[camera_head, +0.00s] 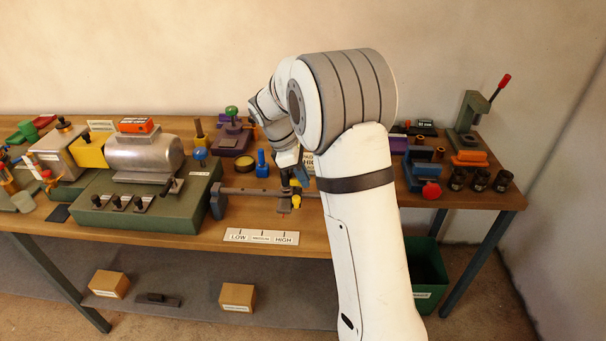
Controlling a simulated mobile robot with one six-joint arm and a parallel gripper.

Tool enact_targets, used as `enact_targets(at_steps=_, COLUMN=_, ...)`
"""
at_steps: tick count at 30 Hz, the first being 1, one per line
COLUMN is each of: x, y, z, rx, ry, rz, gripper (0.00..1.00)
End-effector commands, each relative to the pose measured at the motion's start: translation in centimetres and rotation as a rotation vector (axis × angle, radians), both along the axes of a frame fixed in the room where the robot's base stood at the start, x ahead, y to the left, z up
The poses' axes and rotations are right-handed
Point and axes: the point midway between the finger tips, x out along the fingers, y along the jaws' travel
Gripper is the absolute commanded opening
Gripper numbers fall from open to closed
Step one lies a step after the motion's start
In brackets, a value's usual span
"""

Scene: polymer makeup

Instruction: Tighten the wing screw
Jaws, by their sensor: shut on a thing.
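My gripper (298,182) reaches down over a dark horizontal rail at the front of the workbench. Its jaws are small in this view and partly hidden by my arm. A small yellow piece (296,201) shows right at the fingertips and looks like the wing screw, on a dark sliding block on the rail. The gripper is shut on it. The rail (255,191) runs from a grey end block (218,201) rightward behind my arm. Its right end is hidden. I cannot tell how tight the screw is.
A scale plate (261,237) marked LOW, MEDIUM and HIGH lies in front of the rail. A green-based machine with a metal cylinder (145,153) stands left. Blue-topped pieces (262,163) stand close behind the rail. A press (470,112) and black cups (480,180) stand right.

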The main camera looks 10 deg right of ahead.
Motion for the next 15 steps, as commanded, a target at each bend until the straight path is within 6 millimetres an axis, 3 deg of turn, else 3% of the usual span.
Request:
enact_targets(at_steps=7, x=0.03, y=-0.02, z=0.03, rx=0.000, ry=-0.001, rz=0.000, gripper=0.00)
enact_targets(at_steps=8, x=0.03, y=-0.02, z=0.03, rx=0.000, ry=-0.001, rz=0.000, gripper=0.11)
enact_targets(at_steps=15, x=0.02, y=-0.02, z=0.03, rx=0.000, ry=-0.001, rz=0.001, gripper=0.31)
